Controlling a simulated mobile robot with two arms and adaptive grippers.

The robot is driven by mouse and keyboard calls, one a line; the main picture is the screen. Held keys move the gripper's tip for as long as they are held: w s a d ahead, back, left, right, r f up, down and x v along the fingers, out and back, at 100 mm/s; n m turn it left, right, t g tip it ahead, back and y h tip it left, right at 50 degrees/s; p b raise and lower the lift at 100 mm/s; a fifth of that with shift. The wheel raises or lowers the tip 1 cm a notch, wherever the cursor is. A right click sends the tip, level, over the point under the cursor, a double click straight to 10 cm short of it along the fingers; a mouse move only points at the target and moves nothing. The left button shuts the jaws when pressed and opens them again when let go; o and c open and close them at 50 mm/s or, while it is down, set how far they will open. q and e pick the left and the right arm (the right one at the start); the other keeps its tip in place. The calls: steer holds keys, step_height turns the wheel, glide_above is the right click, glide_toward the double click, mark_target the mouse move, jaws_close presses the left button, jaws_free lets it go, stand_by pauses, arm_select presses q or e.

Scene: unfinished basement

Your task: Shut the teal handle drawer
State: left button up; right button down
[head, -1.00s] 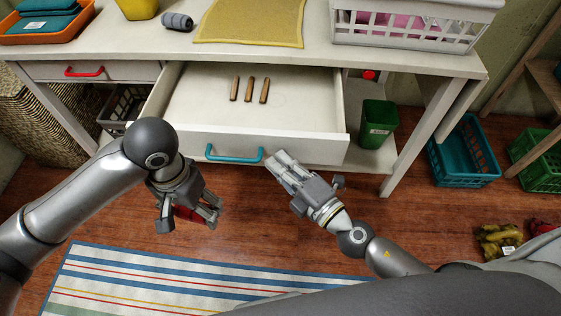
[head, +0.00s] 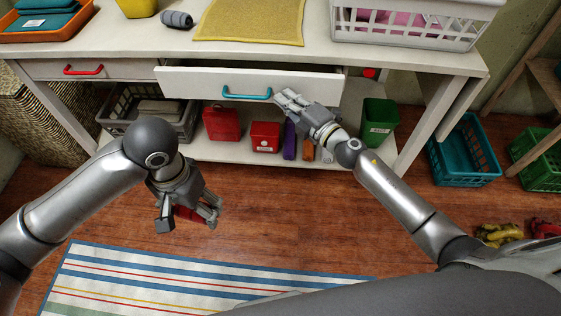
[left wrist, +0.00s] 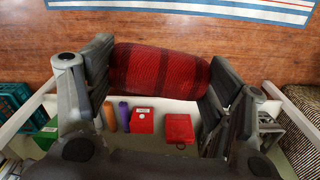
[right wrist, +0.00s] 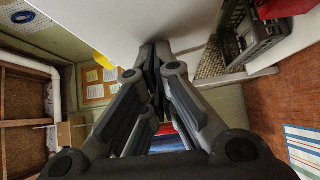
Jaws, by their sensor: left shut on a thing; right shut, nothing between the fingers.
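My left gripper (head: 212,213) is shut on a red woven roll (left wrist: 160,70), low in front of the desk.
A shut drawer with a red handle (head: 83,70) is at left. The lower shelf holds a grey crate (head: 150,112), a red box (head: 265,137) and a green bin (head: 379,122). A white basket (head: 405,35) stands on top.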

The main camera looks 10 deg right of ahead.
arm_select(q)
step_height(320, 180, down, 2)
steer(key=shift+f+b, duration=0.1)
steer(key=shift+b, duration=0.75)
arm_select(e)
steer(key=w, duration=0.2)
steer(key=w+d, duration=0.1)
steer(key=w, duration=0.2)
steer(key=w+d, duration=0.1)
steer(key=w, duration=0.1)
steer(key=shift+w+d, duration=0.2)
steer(key=shift+w, duration=0.1)
arm_select(q)
steer(key=shift+s, duration=0.1)
arm_select(e)
steer(key=shift+w+d+r, duration=0.15)
steer(key=shift+d, duration=0.05)
steer(key=shift+r, duration=0.1)
